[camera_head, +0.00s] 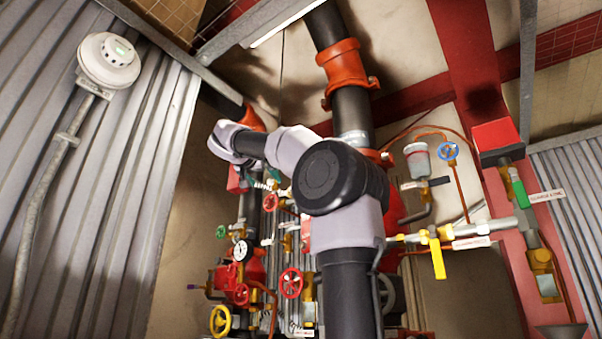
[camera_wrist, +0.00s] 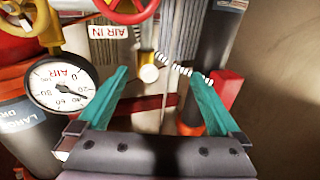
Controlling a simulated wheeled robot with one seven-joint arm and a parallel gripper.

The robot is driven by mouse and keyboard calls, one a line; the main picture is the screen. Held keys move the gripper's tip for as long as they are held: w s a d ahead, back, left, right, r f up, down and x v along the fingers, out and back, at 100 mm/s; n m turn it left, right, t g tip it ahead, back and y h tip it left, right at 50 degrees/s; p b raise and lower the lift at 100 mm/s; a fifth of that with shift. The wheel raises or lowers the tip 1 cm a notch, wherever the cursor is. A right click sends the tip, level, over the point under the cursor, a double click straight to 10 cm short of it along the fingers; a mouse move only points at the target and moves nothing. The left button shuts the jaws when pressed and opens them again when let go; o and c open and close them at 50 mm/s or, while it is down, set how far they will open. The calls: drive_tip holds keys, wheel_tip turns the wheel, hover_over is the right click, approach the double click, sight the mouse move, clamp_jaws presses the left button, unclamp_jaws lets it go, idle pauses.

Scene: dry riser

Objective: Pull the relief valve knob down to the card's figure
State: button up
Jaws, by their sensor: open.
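My gripper (camera_wrist: 165,100) is open, its two teal fingers spread apart with nothing held between them. In the head view its teal fingers (camera_head: 268,184) show small beside the pipework, past my arm. In the wrist view a small brass fitting with a pale round end (camera_wrist: 149,73) lies beyond the gap between the fingers; I cannot tell whether it is the relief valve knob. A white dial gauge marked AIR (camera_wrist: 62,86) is left of the left finger and appears upside down. It seems to be the dial in the head view (camera_head: 240,250). I cannot make out a card with a figure.
An AIR IN tag (camera_wrist: 108,31), yellow handwheel (camera_wrist: 40,18) and red handwheel (camera_wrist: 125,8) crowd the wrist view's top. A red block (camera_wrist: 226,88) is by the right finger. In the head view, a yellow lever (camera_head: 437,258) and blue handwheel (camera_head: 449,151) are on the right.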

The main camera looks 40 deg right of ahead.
drive_tip(key=s+a, duration=0.3)
drive_tip(key=a, duration=0.4)
idle(0.5)
wheel_tip(320, 180, down, 14)
drive_tip(key=n+y, duration=0.4)
drive_tip(key=s+a+f+g+y, duration=0.1)
drive_tip(key=s+f+y, duration=0.3)
drive_tip(key=f, duration=0.8)
drive_tip(key=s+a+f+n+g+y, duration=0.1)
drive_tip(key=s+a+f+g+y, duration=0.1)
drive_tip(key=s+f, duration=0.5)
drive_tip(key=s+a+f+g+y, duration=0.1)
drive_tip(key=s+a+f+y, duration=0.2)
drive_tip(key=f, duration=1.6)
drive_tip(key=s+y, duration=0.2)
drive_tip(key=s, duration=0.1)
drive_tip(key=shift+a+n+y, duration=0.35)
drive_tip(key=shift+n+y, duration=0.05)
